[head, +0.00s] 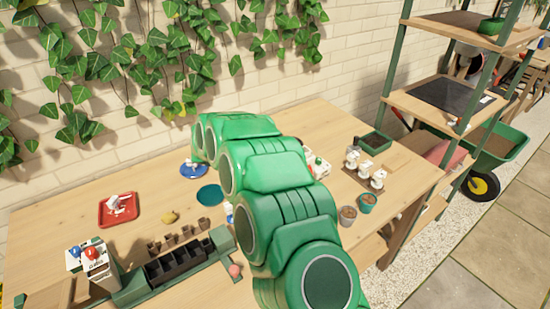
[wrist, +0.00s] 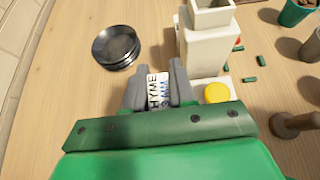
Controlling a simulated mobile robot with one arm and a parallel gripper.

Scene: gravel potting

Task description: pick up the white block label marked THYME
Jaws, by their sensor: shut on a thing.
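The white block label (wrist: 153,99) shows in the wrist view with black letters reading HYME and other marks beside them. My gripper (wrist: 158,75) is shut on it, with one grey finger on each side. I cannot tell whether the label touches the table or is lifted. In the head view my green arm hides the gripper and the label.
In the wrist view a white square-necked container (wrist: 207,48) stands close right of the fingers, by a yellow round cap (wrist: 217,93). Stacked dark dishes (wrist: 116,47) sit to the left. Small green pieces (wrist: 250,79) lie right. A red tray (head: 119,221) is on the table (head: 60,225).

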